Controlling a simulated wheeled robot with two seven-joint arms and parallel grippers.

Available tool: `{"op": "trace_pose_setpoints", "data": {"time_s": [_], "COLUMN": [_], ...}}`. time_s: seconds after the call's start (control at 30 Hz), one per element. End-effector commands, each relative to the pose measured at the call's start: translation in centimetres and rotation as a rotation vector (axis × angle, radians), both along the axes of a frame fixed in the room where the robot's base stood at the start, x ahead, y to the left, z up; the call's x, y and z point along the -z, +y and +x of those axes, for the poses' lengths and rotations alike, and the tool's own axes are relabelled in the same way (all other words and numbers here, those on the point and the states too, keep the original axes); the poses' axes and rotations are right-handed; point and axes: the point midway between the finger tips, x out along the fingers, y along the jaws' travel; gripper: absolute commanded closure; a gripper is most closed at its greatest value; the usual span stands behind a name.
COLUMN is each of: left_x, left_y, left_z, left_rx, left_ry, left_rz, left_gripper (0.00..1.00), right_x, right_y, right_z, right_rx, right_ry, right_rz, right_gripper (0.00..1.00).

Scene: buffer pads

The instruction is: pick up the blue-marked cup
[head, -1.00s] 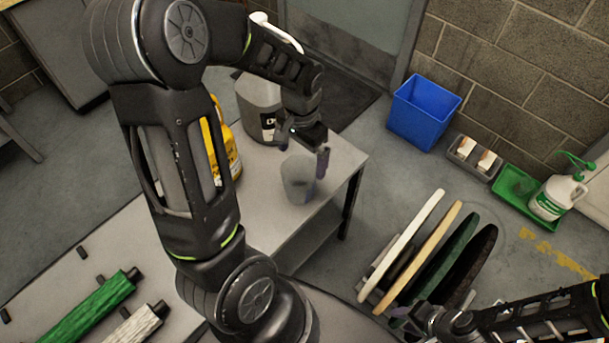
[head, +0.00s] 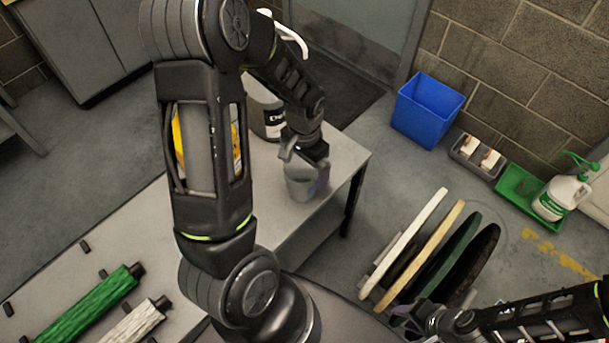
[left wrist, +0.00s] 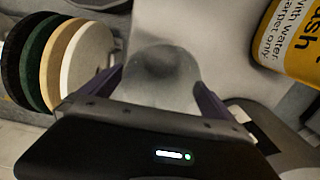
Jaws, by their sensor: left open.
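A grey, translucent-looking cup (head: 300,184) stands on the grey table (head: 345,160) near its far right corner. No blue mark can be made out on it. My left gripper (head: 305,178) is at the cup, with its fingers on either side of it. In the left wrist view the cup (left wrist: 165,75) sits between the two open purple fingers (left wrist: 160,92). I cannot tell whether the fingers touch it. My right gripper (head: 420,318) is low at the right, near the round pads; its jaws are too small to read.
A grey jug (head: 265,110) and a yellow container (head: 180,140) stand close behind on the table; the container also shows in the left wrist view (left wrist: 290,40). Round pads (head: 410,240) stand in a rack right of the table. A blue bin (head: 425,110) is by the wall.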

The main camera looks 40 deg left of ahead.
Motion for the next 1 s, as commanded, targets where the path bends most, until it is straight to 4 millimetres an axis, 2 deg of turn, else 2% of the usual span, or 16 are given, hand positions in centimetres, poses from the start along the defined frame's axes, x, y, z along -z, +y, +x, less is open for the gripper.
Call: {"op": "trace_pose_setpoints", "data": {"time_s": [0.13, 0.7, 1.0], "left_x": [1.29, 1.28, 1.27], "left_y": [0.02, 0.02, 0.01], "left_z": [-0.01, 0.04, 0.04], "left_rx": [-0.001, 0.0, 0.001], "left_ry": [0.0, -0.002, -0.002], "left_rz": [0.0, 0.0, 0.0], "left_gripper": [0.0, 0.0, 0.23], "right_x": [0.03, 0.04, 0.04], "right_y": [0.0, 0.0, 0.0], "right_z": [0.0, 0.0, 0.0], "right_rx": [0.0, 0.0, 0.0], "right_ry": [0.0, 0.0, 0.0], "right_rz": [0.0, 0.0, 0.0], "right_gripper": [0.64, 0.64, 0.64]}}
